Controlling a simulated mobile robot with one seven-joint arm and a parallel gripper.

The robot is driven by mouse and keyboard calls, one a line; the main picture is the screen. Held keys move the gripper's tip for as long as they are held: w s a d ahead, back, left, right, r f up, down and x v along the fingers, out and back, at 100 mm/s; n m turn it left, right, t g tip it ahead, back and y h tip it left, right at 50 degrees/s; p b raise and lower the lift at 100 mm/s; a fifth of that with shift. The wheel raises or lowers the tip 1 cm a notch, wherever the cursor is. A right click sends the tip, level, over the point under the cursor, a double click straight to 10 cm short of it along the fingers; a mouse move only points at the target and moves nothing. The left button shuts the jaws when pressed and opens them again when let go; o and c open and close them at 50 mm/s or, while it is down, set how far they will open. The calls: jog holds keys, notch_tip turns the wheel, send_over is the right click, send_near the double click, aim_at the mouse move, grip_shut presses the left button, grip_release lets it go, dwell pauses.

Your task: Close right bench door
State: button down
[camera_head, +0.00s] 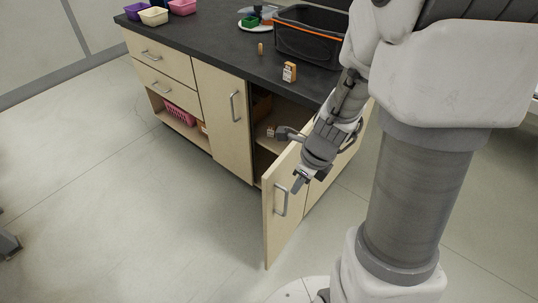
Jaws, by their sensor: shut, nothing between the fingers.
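The right bench door (272,222) stands swung well out from the bench, with its silver bar handle (281,201) facing left. The cabinet behind it (266,142) is open and dark, with small items on its shelf. My gripper (298,185) is shut and empty. In the picture it overlaps the upper part of the open door, close to the handle. I cannot tell whether it touches the door. My arm hides part of the door's top edge and the bench front behind it.
The closed left bench door (224,115) and two drawers (160,65) are beside the opening. On the dark countertop (215,40) are a black basket (305,45), an orange-and-white box (289,72) and coloured bins (153,16). The floor (150,220) left of the door is clear.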

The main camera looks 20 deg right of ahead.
jog(key=b, duration=0.6)
send_near(274, 194)
jog(key=s+f, duration=0.5)
jog(key=w+a, duration=0.2)
jog(key=w, duration=0.1)
jog(key=shift+w+a+r, duration=0.1)
jog(key=shift+a, duration=0.1)
jog(key=shift+w+a, duration=0.1)
